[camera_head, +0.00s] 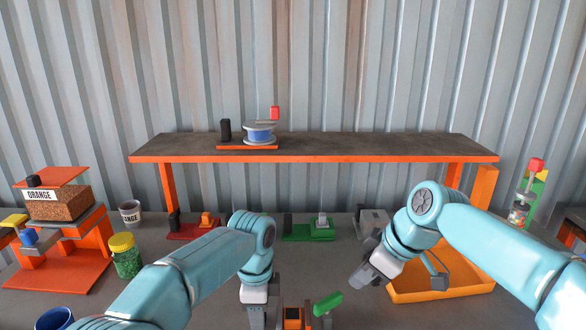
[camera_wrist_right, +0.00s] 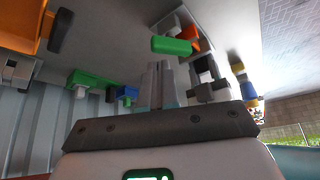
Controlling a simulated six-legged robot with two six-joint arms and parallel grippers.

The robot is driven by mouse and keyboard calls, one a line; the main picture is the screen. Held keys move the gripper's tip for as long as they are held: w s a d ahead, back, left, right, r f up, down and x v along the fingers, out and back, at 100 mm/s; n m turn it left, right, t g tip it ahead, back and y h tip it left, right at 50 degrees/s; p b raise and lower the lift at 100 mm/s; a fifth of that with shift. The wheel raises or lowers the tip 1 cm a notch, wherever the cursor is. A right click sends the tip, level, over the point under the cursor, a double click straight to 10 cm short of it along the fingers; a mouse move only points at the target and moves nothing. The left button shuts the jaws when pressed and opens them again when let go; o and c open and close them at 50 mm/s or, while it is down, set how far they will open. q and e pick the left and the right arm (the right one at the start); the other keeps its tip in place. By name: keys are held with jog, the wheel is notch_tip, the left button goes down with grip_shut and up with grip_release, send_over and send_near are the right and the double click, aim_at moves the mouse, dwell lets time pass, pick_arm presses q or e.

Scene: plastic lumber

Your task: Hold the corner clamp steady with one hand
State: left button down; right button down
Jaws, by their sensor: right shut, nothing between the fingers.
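The corner clamp (camera_head: 292,318), orange and black with grey parts and a green handle (camera_head: 328,303), is at the bottom middle of the head view, cut off by the frame edge. The green handle (camera_wrist_right: 172,45) also shows in the right wrist view, just beyond the fingertips. My left gripper (camera_head: 262,316) points down at the clamp's left side; whether its fingers touch or grip the clamp is hidden. My right gripper (camera_head: 360,280) is shut and empty, right of and above the clamp, apart from it. Its fingers (camera_wrist_right: 160,68) are together in the wrist view.
An orange tray (camera_head: 440,291) lies below my right forearm. Red (camera_head: 190,232) and green (camera_head: 308,237) fixtures stand behind. A raised shelf (camera_head: 330,145) carries a blue spool (camera_head: 259,133). A jar of green pellets (camera_head: 126,262) and an orange stand (camera_head: 60,275) are at left.

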aim_at(328, 305)
pick_arm(q)
jog(key=shift+s, duration=0.1)
pick_arm(e)
jog(key=shift+s+a+f, duration=0.3)
jog(key=shift+s+f, duration=0.3)
jog(key=shift+f, duration=0.4)
jog(key=shift+s+a+f, duration=0.25)
jog(key=shift+s+f, duration=0.35)
jog(key=shift+f, duration=0.4)
jog(key=shift+s+a+f, duration=0.3)
jog(key=shift+s+f, duration=0.3)
jog(key=shift+f, duration=0.4)
jog(key=shift+w+a, duration=0.35)
jog(key=shift+w, duration=0.1)
jog(key=shift+w+d, duration=0.2)
jog(key=shift+d, duration=0.05)
jog(key=shift+w+d, duration=0.3)
jog(key=shift+w, duration=0.1)
jog(key=shift+w+d, duration=0.25)
jog(key=shift+w, duration=0.4)
jog(key=shift+w, duration=0.2)
